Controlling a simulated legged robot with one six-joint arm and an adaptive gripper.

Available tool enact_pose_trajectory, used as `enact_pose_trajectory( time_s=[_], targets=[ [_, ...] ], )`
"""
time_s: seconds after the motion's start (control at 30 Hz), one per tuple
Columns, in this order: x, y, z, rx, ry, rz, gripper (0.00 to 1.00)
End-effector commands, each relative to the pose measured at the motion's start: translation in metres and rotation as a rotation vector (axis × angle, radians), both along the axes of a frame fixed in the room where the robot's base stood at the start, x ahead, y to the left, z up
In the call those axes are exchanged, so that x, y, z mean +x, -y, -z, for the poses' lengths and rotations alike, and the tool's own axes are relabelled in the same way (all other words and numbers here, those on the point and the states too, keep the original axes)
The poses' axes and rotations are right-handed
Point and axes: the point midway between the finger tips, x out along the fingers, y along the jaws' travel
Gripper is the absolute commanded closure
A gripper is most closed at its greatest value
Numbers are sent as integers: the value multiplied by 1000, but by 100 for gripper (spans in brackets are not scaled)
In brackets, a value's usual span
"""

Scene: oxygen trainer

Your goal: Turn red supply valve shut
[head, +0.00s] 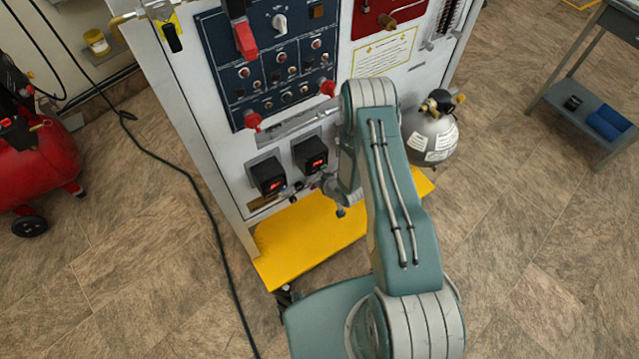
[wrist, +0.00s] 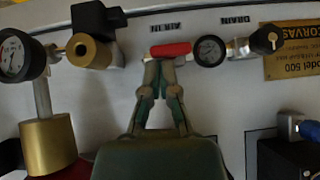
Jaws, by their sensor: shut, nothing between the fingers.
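The red supply valve handle (wrist: 171,50) lies level across a fitting on the white panel in the wrist view, below the upside-down "AIR IN" label. My gripper (wrist: 163,64) is shut and empty, its fingertips right at the underside of the red handle in the picture. I cannot tell whether they touch it. In the head view my arm reaches the lower front of the white cabinet, and I cannot make out the red handle there.
A brass fitting (wrist: 88,50) and a larger gauge (wrist: 20,55) sit left of the handle, a drain fitting (wrist: 262,41) to the right. In the head view two displays (head: 268,174) and a yellow step (head: 308,236) are close by. A grey tank (head: 432,133) stands right.

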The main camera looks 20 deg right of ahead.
Motion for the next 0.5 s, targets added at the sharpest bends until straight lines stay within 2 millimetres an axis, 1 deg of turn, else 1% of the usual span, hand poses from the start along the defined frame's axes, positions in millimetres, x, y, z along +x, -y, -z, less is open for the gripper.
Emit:
enact_pose_trajectory(
  time_s=[0.5],
  targets=[
    [1, 3, 2, 95, -31, 2, 100]
  ],
)
